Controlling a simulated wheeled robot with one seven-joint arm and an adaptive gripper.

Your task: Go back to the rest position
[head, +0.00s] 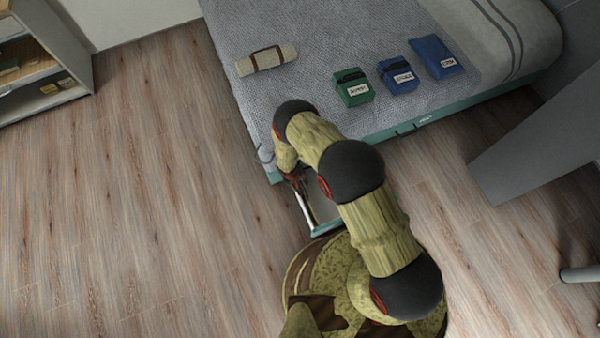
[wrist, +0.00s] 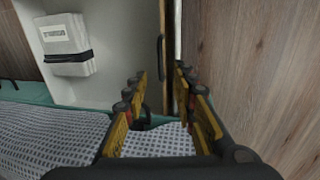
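My gripper (head: 297,182) is at the side of the bed, low beside an open drawer (head: 323,229) that sticks out from under the bed frame. Part of it is hidden by my arm in the head view. Whether a finger touches the drawer or bed cannot be told.
The bed (head: 330,40) bears a rolled beige bundle (head: 267,60), a green pouch (head: 353,87) and two blue pouches (head: 398,76) (head: 436,56). A shelf (head: 35,60) stands at left; a grey panel (head: 540,140) at right. The floor (head: 120,190) at left is clear.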

